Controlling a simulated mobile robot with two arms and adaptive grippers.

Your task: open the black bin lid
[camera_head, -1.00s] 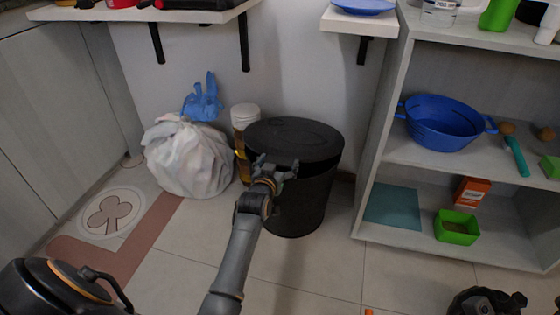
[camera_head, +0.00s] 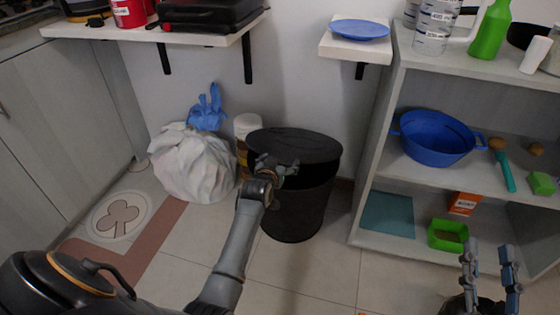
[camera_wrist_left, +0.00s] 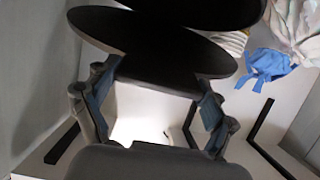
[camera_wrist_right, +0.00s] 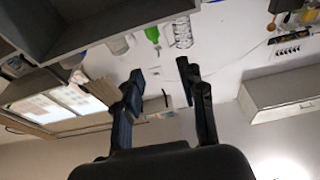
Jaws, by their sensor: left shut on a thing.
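The black bin (camera_head: 298,212) stands on the floor against the wall. Its round black lid (camera_head: 300,143) is tilted, with a dark gap between lid and rim at the front and right. My left gripper (camera_head: 276,168) is at the front edge of the lid, shut on it. In the left wrist view, the lid (camera_wrist_left: 165,58) runs between the fingers of the left gripper (camera_wrist_left: 152,100). My right gripper (camera_head: 490,262) is away from the bin at lower right, fingers apart and empty; it also shows open in the right wrist view (camera_wrist_right: 160,78).
A white bag (camera_head: 192,165) with a blue tie and a pale container (camera_head: 245,128) stand left of the bin. A shelf unit (camera_head: 376,150) with a blue colander (camera_head: 436,140) stands to the right. Wall shelves (camera_head: 185,38) hang above. The floor in front is clear.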

